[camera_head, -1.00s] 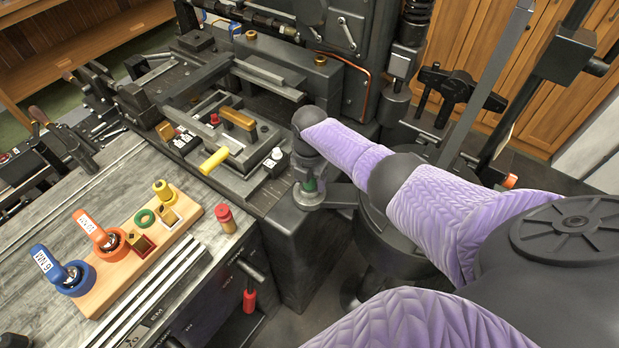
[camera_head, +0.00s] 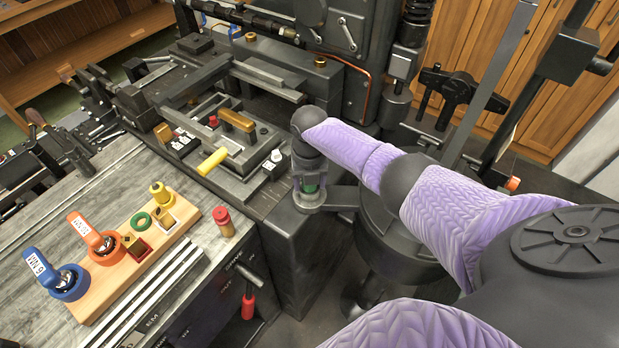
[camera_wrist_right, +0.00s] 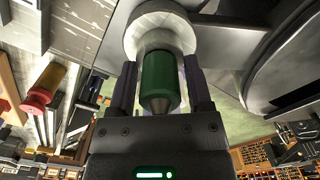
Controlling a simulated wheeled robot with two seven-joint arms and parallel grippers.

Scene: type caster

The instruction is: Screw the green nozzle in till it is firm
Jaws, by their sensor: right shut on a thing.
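The green nozzle (camera_wrist_right: 159,78) shows in the right wrist view with its tapered grey tip towards my palm. Its other end sits in a pale round collar (camera_wrist_right: 160,20); how deep it is seated I cannot tell. My right gripper (camera_wrist_right: 159,92) has a finger on each side of the nozzle and is shut on it. In the head view my right gripper (camera_head: 309,180) points down over the round metal fitting (camera_head: 308,201) at the machine's corner, and only a sliver of the green nozzle (camera_head: 310,189) shows. My left gripper is not in view.
A wooden board (camera_head: 150,262) on the bench holds blue and orange ring-handled tools, a green ring and a yellow piece. A red-topped bottle (camera_head: 223,221) stands beside it. A yellow handle (camera_head: 213,161) sticks out of the machine. A round dark pot (camera_head: 395,235) stands close right of my gripper.

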